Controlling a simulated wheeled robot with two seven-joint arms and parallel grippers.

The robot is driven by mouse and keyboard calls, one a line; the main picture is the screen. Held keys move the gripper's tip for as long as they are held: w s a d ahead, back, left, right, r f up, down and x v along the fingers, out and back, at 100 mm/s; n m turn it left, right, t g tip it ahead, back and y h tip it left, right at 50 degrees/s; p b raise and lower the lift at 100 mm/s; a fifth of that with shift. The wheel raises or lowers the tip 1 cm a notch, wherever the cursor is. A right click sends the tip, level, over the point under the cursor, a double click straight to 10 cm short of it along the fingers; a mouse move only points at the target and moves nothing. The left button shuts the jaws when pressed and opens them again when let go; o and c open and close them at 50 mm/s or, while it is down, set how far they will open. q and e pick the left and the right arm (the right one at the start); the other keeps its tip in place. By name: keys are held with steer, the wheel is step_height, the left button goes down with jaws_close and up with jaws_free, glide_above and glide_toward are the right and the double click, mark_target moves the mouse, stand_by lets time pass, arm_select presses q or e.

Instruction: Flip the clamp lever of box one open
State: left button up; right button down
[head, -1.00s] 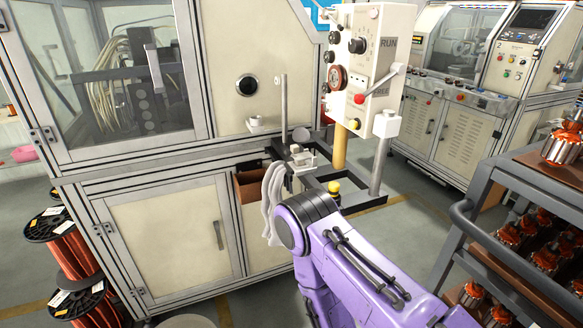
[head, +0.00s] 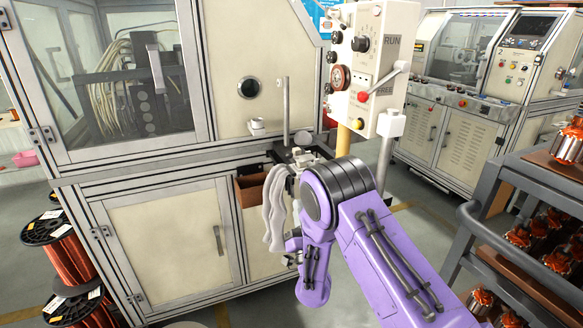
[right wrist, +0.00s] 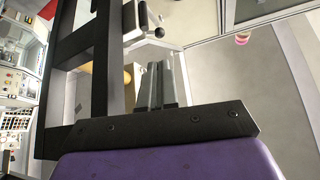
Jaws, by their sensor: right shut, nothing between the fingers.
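The white control box (head: 376,58) marked RUN and FREE stands at upper centre in the head view, with knobs, a red button and a grey lever (head: 402,69) slanting up on its right side. I cannot tell which part is the clamp lever of box one. A small pale clamp-like fitting (head: 300,158) sits low beside the box, partly behind my right arm. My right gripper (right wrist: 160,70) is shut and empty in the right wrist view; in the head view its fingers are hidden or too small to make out. My left gripper is not in view.
A winding cabinet (head: 160,230) fills the left, with pale gloves (head: 274,210) hanging by a brown bin (head: 249,188). A rack of copper-wound armatures (head: 490,225) borders the right. In the wrist view a dark frame (right wrist: 95,75) stands close left of my fingers.

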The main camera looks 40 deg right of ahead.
mark_target(291, 157)
steer(key=p+x, duration=0.5)
steer(key=x, duration=0.7)
steer(key=shift+s+r+p, duration=0.2)
steer(key=shift+p, duration=0.2)
steer(key=shift+w+d+r, duration=0.1)
steer(key=shift+w+d, duration=0.1)
steer(key=shift+w, duration=0.25)
steer(key=shift+a, duration=0.15)
